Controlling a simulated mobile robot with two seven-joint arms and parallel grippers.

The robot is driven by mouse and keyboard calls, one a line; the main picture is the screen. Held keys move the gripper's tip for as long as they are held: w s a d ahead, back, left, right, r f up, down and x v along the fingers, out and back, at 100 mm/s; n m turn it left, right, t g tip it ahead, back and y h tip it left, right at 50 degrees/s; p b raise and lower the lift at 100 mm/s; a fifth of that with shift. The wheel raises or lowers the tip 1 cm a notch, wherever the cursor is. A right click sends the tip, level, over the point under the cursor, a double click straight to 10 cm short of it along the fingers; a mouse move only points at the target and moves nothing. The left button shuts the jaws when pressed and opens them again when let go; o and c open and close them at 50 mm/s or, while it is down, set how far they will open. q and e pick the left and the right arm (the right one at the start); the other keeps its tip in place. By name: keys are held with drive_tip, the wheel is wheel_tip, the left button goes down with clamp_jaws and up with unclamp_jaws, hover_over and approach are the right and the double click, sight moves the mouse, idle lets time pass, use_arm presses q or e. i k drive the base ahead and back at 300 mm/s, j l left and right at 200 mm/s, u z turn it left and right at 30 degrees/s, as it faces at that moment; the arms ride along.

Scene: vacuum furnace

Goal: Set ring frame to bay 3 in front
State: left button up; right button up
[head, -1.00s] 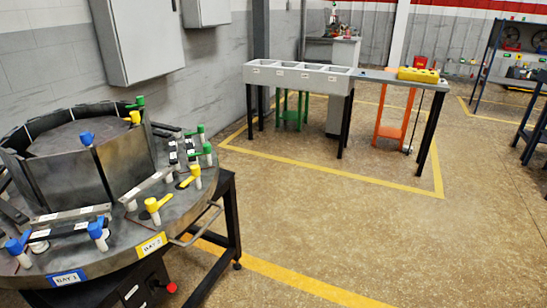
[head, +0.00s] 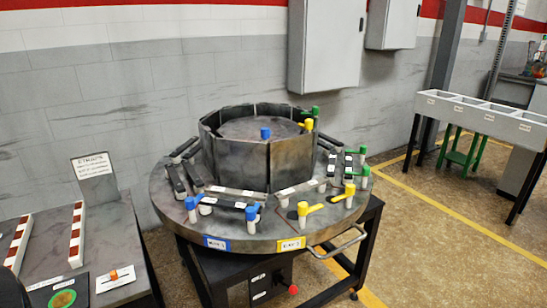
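The ring frame (head: 170,207) is a round grey metal table on a black stand, in the middle of the head view. A ring of upright dark panels (head: 293,163) stands at its centre. Its front rim has a blue label (head: 216,243), which reads like bay 1, and a yellow label (head: 291,244), which reads like bay 2. Blue-topped posts stand at front left, yellow-topped posts at front right and green-topped posts (head: 364,171) on the right side. No label shows by the green posts. A bent metal handle (head: 343,245) sticks out at the front right.
A bench (head: 122,262) at left holds red-and-white striped bars (head: 77,235), a sign (head: 94,166) and a panel with a green disc (head: 62,299). A red knob (head: 293,289) sits below the ring frame. A grey bin rack (head: 483,117) stands at right. Floor at front right is clear.

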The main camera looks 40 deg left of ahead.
sight(234, 155)
drive_tip(key=i+l, duration=0.15)
drive_tip(key=i, duration=0.3)
drive_tip(key=i+l, duration=0.15)
drive_tip(key=i, duration=0.25)
drive_tip(key=l+z, duration=0.05)
